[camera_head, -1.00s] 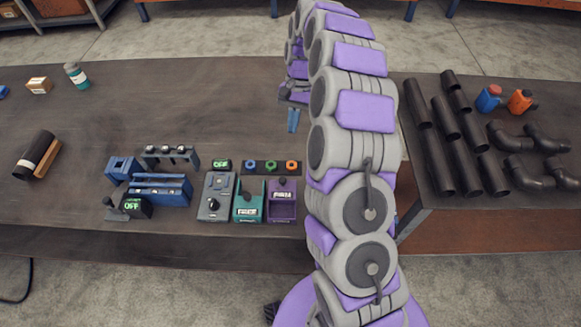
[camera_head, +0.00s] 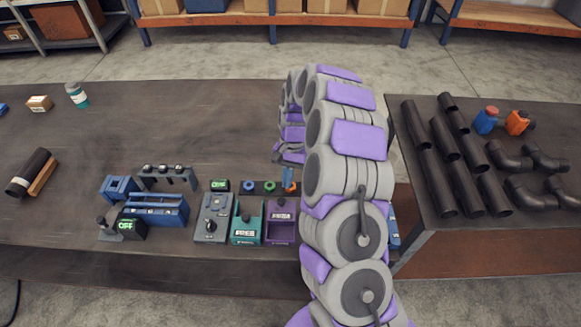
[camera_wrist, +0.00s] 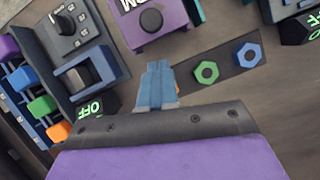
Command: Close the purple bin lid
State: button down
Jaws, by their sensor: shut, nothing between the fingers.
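The purple bin (camera_head: 281,232) stands at the right end of the row of devices near the table's front edge, beside the teal bin (camera_head: 248,232). It has a pale label and a dark knob. In the wrist view the purple bin (camera_wrist: 172,36) is at the top, with its black knob toward my fingers. I cannot tell for sure how far its lid is open. My gripper (camera_head: 288,178) is just behind the bin, over the strip of coloured nuts. In the wrist view my gripper (camera_wrist: 157,68) has its blue fingers together, empty and apart from the knob.
A strip with a green nut (camera_wrist: 206,72) and blue nut (camera_wrist: 247,54) lies by my fingers. A grey control box (camera_head: 213,217) with a dial stands left of the bins. Black pipes (camera_head: 440,150) lie on the right table. The table's back left is mostly clear.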

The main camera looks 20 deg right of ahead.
jog(key=shift+s+a+r, duration=0.1)
jog(key=shift+s+a, duration=0.65)
jog(key=shift+s, duration=0.3)
jog(key=shift+d, duration=0.1)
jog(key=shift+s, duration=0.15)
jog(key=p, duration=0.2)
send_over(283, 220)
jog(key=w+d, duration=0.1)
jog(key=w, duration=0.2)
jog(key=shift+s+d+r, duration=0.1)
jog(key=shift+s+r, duration=0.05)
jog(key=shift+s, duration=0.45)
